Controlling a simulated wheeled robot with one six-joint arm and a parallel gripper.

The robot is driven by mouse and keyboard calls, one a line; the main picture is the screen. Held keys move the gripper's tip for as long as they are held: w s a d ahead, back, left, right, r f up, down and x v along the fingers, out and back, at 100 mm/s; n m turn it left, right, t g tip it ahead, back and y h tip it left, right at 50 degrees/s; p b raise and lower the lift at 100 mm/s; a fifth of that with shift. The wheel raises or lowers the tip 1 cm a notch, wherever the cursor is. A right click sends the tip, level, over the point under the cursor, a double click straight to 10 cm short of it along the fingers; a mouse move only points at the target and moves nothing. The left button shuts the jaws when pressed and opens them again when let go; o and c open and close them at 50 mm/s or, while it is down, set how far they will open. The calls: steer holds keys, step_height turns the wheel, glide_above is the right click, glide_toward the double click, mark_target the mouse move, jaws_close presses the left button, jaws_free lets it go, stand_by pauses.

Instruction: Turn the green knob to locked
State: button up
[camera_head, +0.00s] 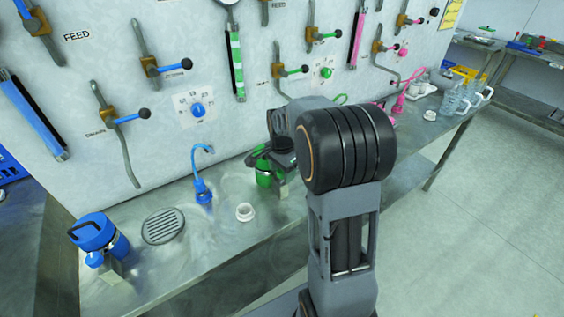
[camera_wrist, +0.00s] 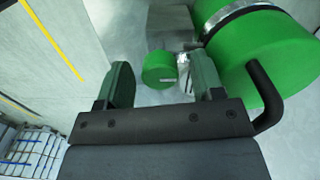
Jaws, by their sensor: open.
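The green knob (camera_wrist: 158,66) shows in the wrist view as a short round green cylinder with a small pale mark. It sits beside a shiny metal fitting (camera_wrist: 184,62) next to the large green drum (camera_wrist: 270,55). My gripper (camera_wrist: 165,88) is open, with one finger on each side of the knob in the picture. The fingers look nearer the camera than the knob, and I cannot tell whether they touch it.
The drum's dark curved handle (camera_wrist: 265,95) is close to the right of my gripper. A grey block (camera_wrist: 178,30) lies beyond the knob.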

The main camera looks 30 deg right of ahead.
step_height(320, 180, up, 14)
steer(key=shift+f, duration=0.15)
stand_by(0.3)
stand_by(0.4)
steer(key=s+a+f+n+t, duration=0.2)
steer(key=s+a+f+n, duration=0.1)
steer(key=s+n, duration=0.4)
steer(key=s+a+f+n+t, duration=0.2)
steer(key=s+a+f+n, duration=0.1)
steer(key=s+a+n, duration=0.3)
steer(key=shift+s+a+n, duration=0.3)
steer(key=shift+s+n, duration=0.7)
steer(key=shift+s, duration=0.5)
steer(key=shift+c, duration=0.2)
